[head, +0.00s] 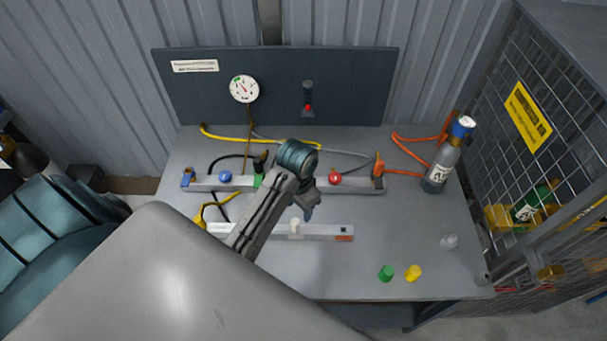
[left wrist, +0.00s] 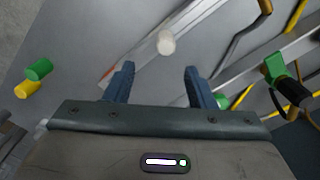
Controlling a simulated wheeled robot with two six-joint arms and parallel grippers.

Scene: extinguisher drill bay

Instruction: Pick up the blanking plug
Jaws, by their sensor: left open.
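A small off-white plug (head: 295,226), which looks like the blanking plug, stands at the pale front rail (head: 325,231). In the left wrist view the white plug (left wrist: 166,42) shows ahead of the fingers, roughly midway between them and apart from both. My left gripper (head: 307,212) is open and empty, pointing down just above and beside the plug; its two blue fingers (left wrist: 159,82) are spread wide in the left wrist view. My left forearm hides part of the front rail. My right gripper is not in view.
A green cap (head: 386,273), a yellow cap (head: 413,272) and a whitish fitting (head: 450,241) stand at the front right. A rear rail (head: 310,183) carries coloured valves and hoses. A grey cylinder (head: 440,165) stands at right, beside a mesh cage (head: 540,130).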

